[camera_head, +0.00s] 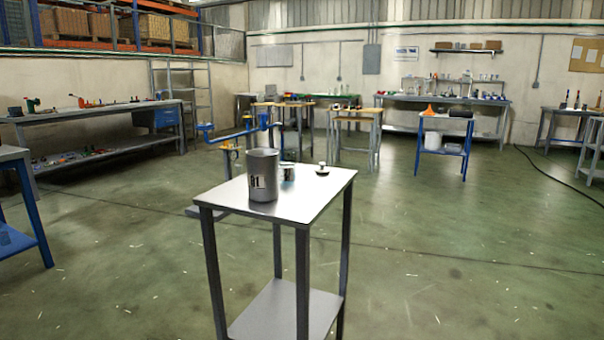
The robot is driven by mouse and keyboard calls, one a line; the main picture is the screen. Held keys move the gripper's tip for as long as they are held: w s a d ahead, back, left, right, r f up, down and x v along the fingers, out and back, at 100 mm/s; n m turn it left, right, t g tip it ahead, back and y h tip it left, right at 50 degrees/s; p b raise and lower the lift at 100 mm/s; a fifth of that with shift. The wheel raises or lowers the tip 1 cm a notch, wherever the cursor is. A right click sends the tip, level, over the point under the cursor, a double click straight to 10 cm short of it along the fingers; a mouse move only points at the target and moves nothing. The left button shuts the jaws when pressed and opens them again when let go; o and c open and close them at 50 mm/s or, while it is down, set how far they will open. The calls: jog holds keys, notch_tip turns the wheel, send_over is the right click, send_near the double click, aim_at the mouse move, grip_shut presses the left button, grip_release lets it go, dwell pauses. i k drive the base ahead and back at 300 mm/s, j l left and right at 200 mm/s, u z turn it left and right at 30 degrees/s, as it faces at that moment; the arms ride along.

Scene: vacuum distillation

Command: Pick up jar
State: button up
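A grey metal jar (263,176) with a dark marking on its side stands upright near the left front of a small metal table (315,186). Behind it to the right is a small metallic cup-like item (288,172), partly hidden by the jar. A small dark, round item with a light knob (322,169) sits on the table further right. My gripper is not in view, and nothing is seen touching the jar.
The table has a lower shelf (285,312) and open green floor (470,260) around it. A blue item (235,128) stands behind the table. Workbenches line the walls, one at left (95,113). A cable (565,180) lies on the floor at right.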

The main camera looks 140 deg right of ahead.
aim_at(288, 167)
jog(key=z, duration=2.5)
jog(key=k+z, duration=0.15)
jog(key=z, duration=0.35)
jog(key=k+l+z, duration=0.1)
jog(key=z, duration=0.35)
jog(key=k+l+z, duration=0.1)
jog(key=l+z, duration=0.15)
jog(key=z, duration=0.25)
jog(key=l+z, duration=0.2)
jog(key=z, duration=0.25)
jog(key=k+l, duration=0.1)
